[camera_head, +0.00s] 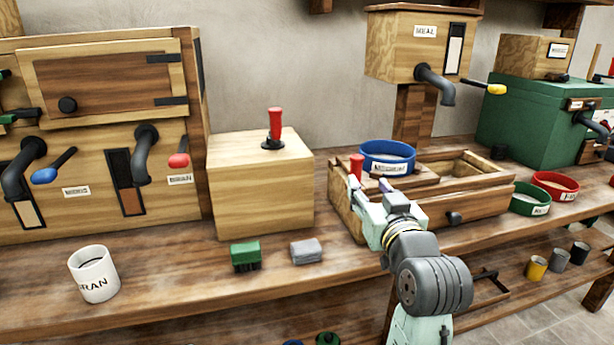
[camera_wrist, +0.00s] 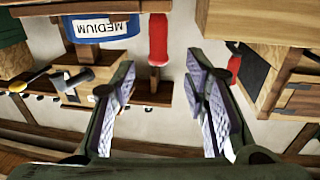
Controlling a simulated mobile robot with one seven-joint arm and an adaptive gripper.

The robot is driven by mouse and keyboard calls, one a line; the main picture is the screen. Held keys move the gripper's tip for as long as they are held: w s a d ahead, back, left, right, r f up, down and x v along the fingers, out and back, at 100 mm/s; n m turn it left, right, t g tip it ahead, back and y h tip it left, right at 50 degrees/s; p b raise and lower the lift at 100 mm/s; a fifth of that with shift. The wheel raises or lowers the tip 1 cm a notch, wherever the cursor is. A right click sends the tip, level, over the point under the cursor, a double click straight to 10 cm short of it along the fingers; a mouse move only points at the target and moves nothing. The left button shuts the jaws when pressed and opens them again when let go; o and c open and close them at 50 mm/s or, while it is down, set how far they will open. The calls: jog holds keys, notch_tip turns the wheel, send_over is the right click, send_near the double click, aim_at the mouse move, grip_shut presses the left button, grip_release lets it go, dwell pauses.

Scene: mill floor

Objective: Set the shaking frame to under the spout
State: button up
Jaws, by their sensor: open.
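The shaking frame (camera_head: 402,184) is a low wooden slide on top of a wooden box. It carries a blue-rimmed sieve marked MEDIUM (camera_head: 388,160) and has an upright red handle (camera_head: 356,166) at its left end. The dark spout (camera_head: 437,86) juts from the MEAL hopper (camera_head: 418,48), up and to the right of the sieve. My gripper (camera_head: 368,190) is open at the red handle. In the wrist view the red handle (camera_wrist: 158,38) stands in line with the gap between the open fingers (camera_wrist: 160,78), with space on both sides. Whether a finger touches it cannot be told.
The box under the frame has a drawer (camera_head: 470,210) with a dark knob and an open top at right. A wooden block (camera_head: 262,180) with a red lever stands left. A BRAN mug (camera_head: 94,274), green brush (camera_head: 245,256) and grey block (camera_head: 306,251) lie on the bench.

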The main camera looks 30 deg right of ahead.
aim_at(358, 171)
jog(key=p+x, duration=0.2)
jog(key=x, duration=0.8)
jog(key=shift+w+d+f, duration=0.15)
jog(key=shift+w+f, duration=0.05)
jog(key=shift+c, duration=0.5)
grip_shut()
